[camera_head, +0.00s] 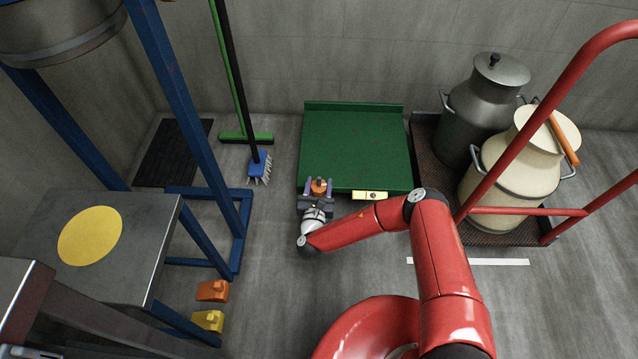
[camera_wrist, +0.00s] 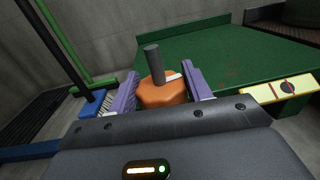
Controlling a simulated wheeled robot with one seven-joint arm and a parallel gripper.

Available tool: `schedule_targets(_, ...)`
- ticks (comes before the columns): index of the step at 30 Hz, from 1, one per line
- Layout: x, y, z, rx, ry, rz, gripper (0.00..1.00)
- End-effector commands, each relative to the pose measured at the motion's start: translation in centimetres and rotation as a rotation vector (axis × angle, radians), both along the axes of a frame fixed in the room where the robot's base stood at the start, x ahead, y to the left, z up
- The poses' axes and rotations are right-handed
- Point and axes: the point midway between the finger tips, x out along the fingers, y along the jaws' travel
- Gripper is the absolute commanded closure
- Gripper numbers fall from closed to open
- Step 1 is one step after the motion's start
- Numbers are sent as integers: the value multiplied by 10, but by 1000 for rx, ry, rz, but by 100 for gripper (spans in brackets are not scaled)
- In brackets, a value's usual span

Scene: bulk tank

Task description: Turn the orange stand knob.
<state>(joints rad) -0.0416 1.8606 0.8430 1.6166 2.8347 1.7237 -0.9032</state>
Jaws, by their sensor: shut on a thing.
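The orange stand knob (camera_head: 319,185) is at the front edge of the green platform (camera_head: 355,145), near its left corner. In the wrist view the orange knob (camera_wrist: 163,93) is a round body with a white mark on top and a dark grey post rising behind or from it. My gripper (camera_head: 318,188) reaches it from the front. Its two purple fingers stand on either side of the knob in the wrist view (camera_wrist: 160,92), shut on it. The fingers hide parts of the knob's sides.
A yellow panel with a black dial (camera_head: 371,195) is right of the knob. Two milk cans, grey (camera_head: 484,110) and cream (camera_head: 520,165), stand on a red-railed trolley. A green broom (camera_head: 246,137) and blue brush (camera_head: 259,168) lean left. A blue frame (camera_head: 212,235) stands farther left.

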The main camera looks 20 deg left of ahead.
Motion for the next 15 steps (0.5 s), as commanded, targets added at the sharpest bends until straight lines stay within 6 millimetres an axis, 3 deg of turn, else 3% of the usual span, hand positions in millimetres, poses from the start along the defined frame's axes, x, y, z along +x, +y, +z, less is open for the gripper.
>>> schedule_targets(14,-1,0,-3,-2,5,-9,74)
schedule_targets(15,-1,0,-3,-2,5,-9,46)
